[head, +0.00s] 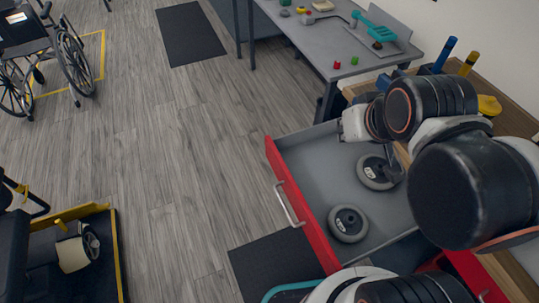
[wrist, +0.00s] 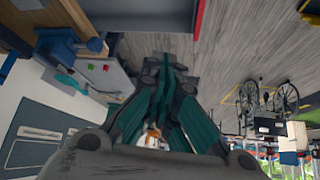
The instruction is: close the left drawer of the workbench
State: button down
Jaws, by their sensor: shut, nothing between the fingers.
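The workbench (head: 505,108) with its wooden top stands at the right in the head view. One of its drawers (head: 322,150) is pulled out, with a grey inside, a red front (head: 283,180) and a metal handle (head: 288,204). I take it for the left drawer. Two wheels, one nearer (head: 348,223) and one farther (head: 376,172), lie in it. My arm reaches over the bench side of the drawer, and its white end is above the drawer's far side. My gripper (wrist: 164,62) is shut and empty in the wrist view; its fingertips are not clear in the head view.
Another red front (head: 474,275) shows at the lower right, partly behind my arm. A grey table (head: 315,38) with tools and small parts stands beyond the drawer. A wheelchair (head: 50,50) is at the upper left. The wooden floor (head: 180,170) before the drawer is clear.

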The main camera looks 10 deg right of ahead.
jog(key=w+a+f+n+b, duration=0.1)
jog(key=w+a+f+n, duration=0.25)
jog(key=w, duration=0.45)
jog(key=w+a+f+n+g+h, duration=0.15)
jog(key=w+n, duration=0.25)
jog(key=w, duration=0.4)
jog(key=w+a+f+n+b, duration=0.1)
jog(key=w+a+f+n, duration=0.25)
jog(key=w, duration=0.55)
jog(key=s+a+f+n+g+h+b, duration=0.1)
jog(key=s+a+f+n+g, duration=0.1)
jog(key=s+a+f+n, duration=0.45)
jog(key=s+a+f+n+g+b, duration=0.1)
jog(key=s+a+f+n+g, duration=0.25)
jog(key=a+f, duration=0.45)
jog(key=w+d+f+b, duration=0.2)
jog(key=d+f+b, duration=0.2)
jog(key=d+f, duration=0.3)
jog(key=shift+d+f+t+b, duration=0.2)
jog(key=shift+f+t+b, duration=0.2)
jog(key=shift+f, duration=1.45)
jog(key=shift+w, duration=0.1)
